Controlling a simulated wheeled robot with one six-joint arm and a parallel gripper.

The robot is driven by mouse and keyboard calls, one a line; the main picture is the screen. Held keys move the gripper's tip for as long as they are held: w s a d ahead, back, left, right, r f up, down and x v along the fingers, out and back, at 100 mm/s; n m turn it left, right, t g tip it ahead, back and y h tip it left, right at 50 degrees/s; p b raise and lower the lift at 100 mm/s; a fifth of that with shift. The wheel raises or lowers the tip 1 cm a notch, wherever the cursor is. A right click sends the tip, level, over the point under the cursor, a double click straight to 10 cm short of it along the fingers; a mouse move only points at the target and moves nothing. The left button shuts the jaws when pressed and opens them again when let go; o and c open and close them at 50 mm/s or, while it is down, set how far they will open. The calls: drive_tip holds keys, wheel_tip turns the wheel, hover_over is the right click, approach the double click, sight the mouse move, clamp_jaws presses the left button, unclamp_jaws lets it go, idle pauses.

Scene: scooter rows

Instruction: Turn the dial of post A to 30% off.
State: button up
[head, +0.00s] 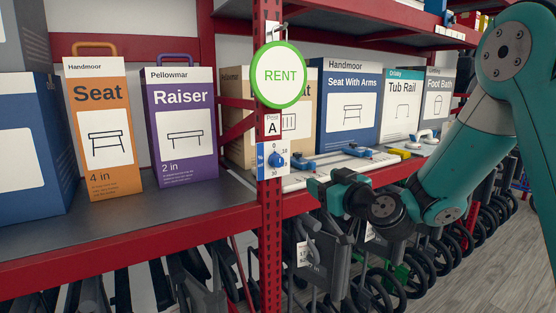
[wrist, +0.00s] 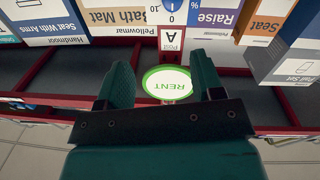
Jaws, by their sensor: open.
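The blue dial (head: 277,159) is on a small white plate on the red upright, under the "Post A" label (head: 272,127). Marks 0 at the top and 30 at the bottom are legible; I cannot tell which mark the dial points to. In the wrist view, which is upside down, part of the dial (wrist: 172,5) shows at the top edge, beyond the label (wrist: 172,39). My gripper (head: 316,188) is open and empty, to the right of and slightly below the dial in the head view, apart from it. Its fingers (wrist: 163,78) show clearly in the wrist view.
A round green-rimmed RENT sign (head: 280,75) hangs above the label. Boxes such as the orange Seat (head: 104,125) and purple Raiser (head: 182,125) stand on the shelf. Blue-ended items (head: 357,152) lie right of the post. Wheeled items (head: 385,290) fill the space below.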

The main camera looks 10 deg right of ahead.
drive_tip(key=p, duration=0.5)
approach(280, 162)
drive_tip(key=shift+y, duration=0.3)
drive_tip(key=p+x, duration=0.5)
drive_tip(key=x, duration=0.3)
drive_tip(key=shift+w+r, duration=0.1)
drive_tip(key=shift+w, duration=0.25)
drive_tip(key=shift+w+a+p, duration=0.15)
drive_tip(key=shift+w+p, duration=0.2)
drive_tip(key=shift+w, duration=0.15)
